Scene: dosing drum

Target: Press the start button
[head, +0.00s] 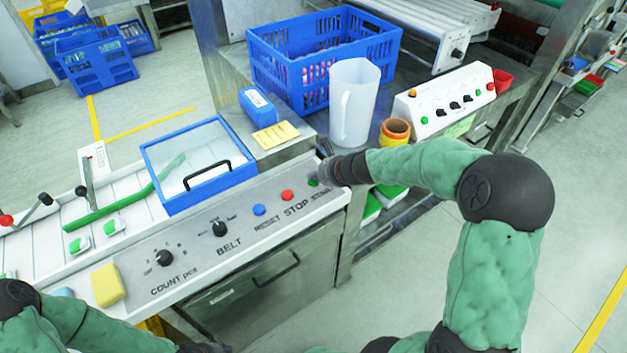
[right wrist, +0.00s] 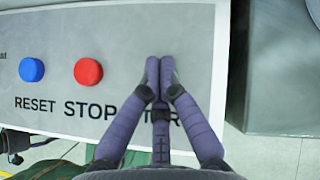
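The control panel (head: 235,235) has a green start button (head: 313,183) at its right end, above the START label. My right gripper (head: 322,173) is right over this button and hides part of it and its label. In the right wrist view my right gripper (right wrist: 160,65) has its two fingers together, with nothing seen between them. A sliver of green shows beside the fingertips there; I cannot tell if they touch the button.
The red STOP button (head: 288,195) and blue RESET button (head: 259,210) sit left of the green one. A blue-framed clear lid (head: 200,165), a white jug (head: 354,105) and an orange-topped container (head: 395,131) stand nearby. A yellow sponge (head: 108,285) lies at the panel's left.

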